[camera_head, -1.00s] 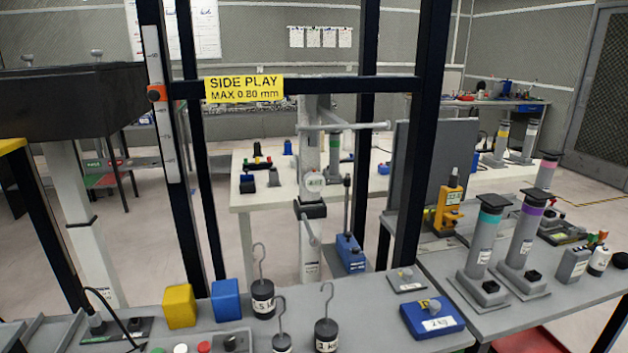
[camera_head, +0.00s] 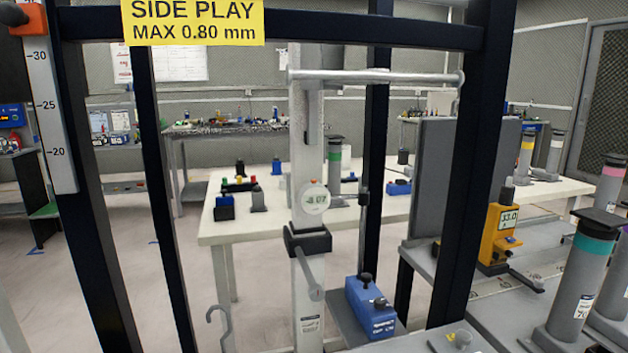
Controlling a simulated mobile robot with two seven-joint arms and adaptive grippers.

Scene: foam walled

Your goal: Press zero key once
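A yellow instrument (camera_head: 497,238) with a small display, seemingly 33.0, stands to the right on a grey surface. No key marked zero can be made out on either one; the keys are too small to read. Neither of my grippers is in view.
Dark frame posts (camera_head: 462,170) and a crossbar with a yellow SIDE PLAY sign (camera_head: 193,22) stand in front of the gauge. A horizontal grey rod (camera_head: 375,76) sticks out above it. A blue block (camera_head: 371,308) sits below. Grey cylinders (camera_head: 578,275) stand at right.

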